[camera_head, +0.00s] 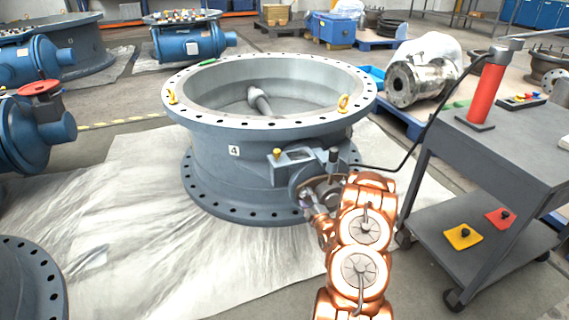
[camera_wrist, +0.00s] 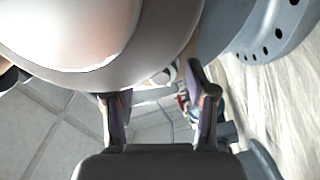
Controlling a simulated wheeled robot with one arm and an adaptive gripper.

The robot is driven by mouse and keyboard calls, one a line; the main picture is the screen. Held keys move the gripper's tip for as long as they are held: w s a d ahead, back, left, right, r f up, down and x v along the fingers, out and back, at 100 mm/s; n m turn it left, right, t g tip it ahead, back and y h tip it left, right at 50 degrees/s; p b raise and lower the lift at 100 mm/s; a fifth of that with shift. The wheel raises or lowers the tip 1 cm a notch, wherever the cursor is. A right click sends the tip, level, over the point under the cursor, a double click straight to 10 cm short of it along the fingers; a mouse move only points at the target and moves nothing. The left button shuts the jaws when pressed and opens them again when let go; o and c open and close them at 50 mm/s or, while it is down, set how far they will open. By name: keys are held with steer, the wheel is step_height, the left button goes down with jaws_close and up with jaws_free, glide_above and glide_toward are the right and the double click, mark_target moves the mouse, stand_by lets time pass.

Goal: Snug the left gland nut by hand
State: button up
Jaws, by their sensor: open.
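The large grey butterfly valve body (camera_head: 210,160), marked 4, lies flat with its bore facing up. Its shaft housing (camera_head: 312,182) sticks out at the front right, just behind my copper-coloured arm. My gripper (camera_head: 308,208) is at the left side of this housing, small and partly hidden in the head view. In the wrist view my gripper (camera_wrist: 160,108) has its two dark pads apart, with nothing clearly held between them. A small light round end (camera_wrist: 165,76) shows beyond the fingers, under a large rounded metal surface (camera_wrist: 70,25). I cannot tell whether it is the left gland nut.
A grey cart (camera_head: 515,150) with a red pump cylinder (camera_head: 487,90) stands at the right, and a black hose runs from it to the valve. A white sheet (camera_head: 140,220) covers the floor. Another flange (camera_head: 30,280) is at the front left.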

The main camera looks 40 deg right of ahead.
steer(key=n+b, duration=0.3)
steer(key=shift+f+b, duration=0.3)
steer(key=shift+f, duration=0.05)
steer(key=n+b, duration=0.1)
steer(key=b, duration=0.1)
steer(key=n+b, duration=0.2)
steer(key=shift+r+n, duration=0.2)
steer(key=shift+n, duration=0.1)
steer(key=shift+s+a+r, duration=0.1)
steer(key=shift+s+r, duration=0.1)
steer(key=shift+s, duration=0.05)
steer(key=p+v, duration=0.3)
steer(key=v, duration=0.5)
steer(key=w+a+r+m+g+y+p, duration=0.1)
steer(key=w+a+r+g+p, duration=0.2)
steer(key=r+p, duration=0.35)
steer(key=w+a+r+m+g+y+p, duration=0.1)
steer(key=w+a+r+g+p, duration=0.1)
steer(key=r+p, duration=0.5)
steer(key=s+a+r+m+g+p, duration=0.1)
steer(key=a+r+p, duration=0.3)
steer(key=r, duration=0.4)
steer(key=s+a+r+m+g+p, duration=0.1)
steer(key=a+r+m+g+p, duration=0.2)
steer(key=r, duration=0.5)
steer(key=shift+s+a+p, duration=0.2)
steer(key=shift+a+p, duration=0.25)
steer(key=shift+p, duration=0.5)
steer(key=shift+r, duration=0.15)
steer(key=shift+c, duration=0.4)
